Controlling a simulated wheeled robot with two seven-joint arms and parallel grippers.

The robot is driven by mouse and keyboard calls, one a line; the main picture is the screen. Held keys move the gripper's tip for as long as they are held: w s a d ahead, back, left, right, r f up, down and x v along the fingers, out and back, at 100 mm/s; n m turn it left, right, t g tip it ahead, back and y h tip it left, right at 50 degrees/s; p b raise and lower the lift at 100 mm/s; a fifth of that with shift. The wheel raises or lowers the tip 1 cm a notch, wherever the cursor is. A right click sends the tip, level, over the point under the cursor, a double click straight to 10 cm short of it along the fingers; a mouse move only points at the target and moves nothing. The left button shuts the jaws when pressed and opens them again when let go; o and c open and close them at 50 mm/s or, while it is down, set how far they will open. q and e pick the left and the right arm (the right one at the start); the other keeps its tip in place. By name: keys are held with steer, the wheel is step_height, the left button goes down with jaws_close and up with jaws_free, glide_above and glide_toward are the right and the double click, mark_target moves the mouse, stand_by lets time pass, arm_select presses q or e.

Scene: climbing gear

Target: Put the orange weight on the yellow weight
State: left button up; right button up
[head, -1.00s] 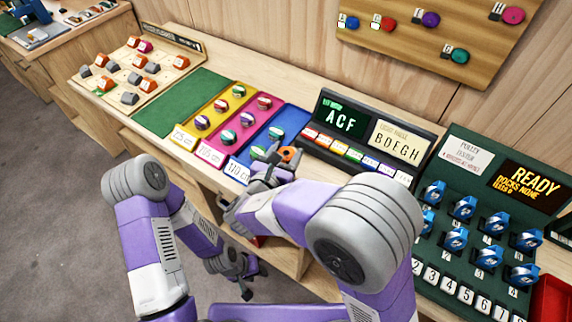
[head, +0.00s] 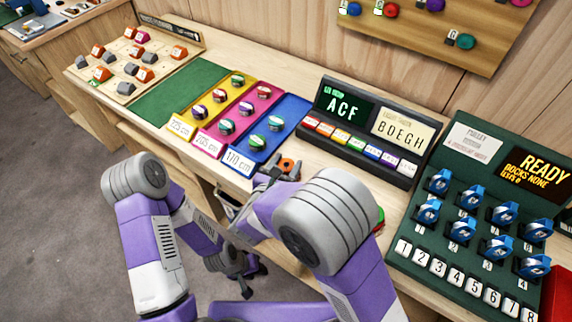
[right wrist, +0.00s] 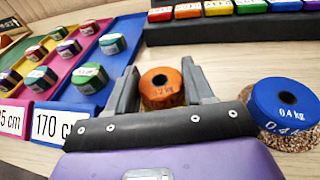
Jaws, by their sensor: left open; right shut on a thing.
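The orange weight (right wrist: 162,81), a short ring with a dark centre hole, is between the fingers of my right gripper (right wrist: 165,88), which is shut on it. In the head view the orange weight (head: 288,164) shows at the tip of my right gripper (head: 277,172), over the table near the blue tray's front. My left gripper (head: 243,277) hangs low in front of the table, open and empty.
A blue weight (right wrist: 287,106) marked 0.4 kg stands on a round speckled mat to the right. The blue tray (head: 293,106) with ropes, a dark display stand (head: 320,143) and a green pulley board (head: 408,248) surround the spot. Some bare wood lies between.

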steer(key=o, duration=1.2)
steer(key=shift+f, duration=0.15)
steer(key=shift+r, duration=0.2)
steer(key=p+v, duration=0.2)
steer(key=v, duration=1)
steer(key=shift+p, duration=0.35)
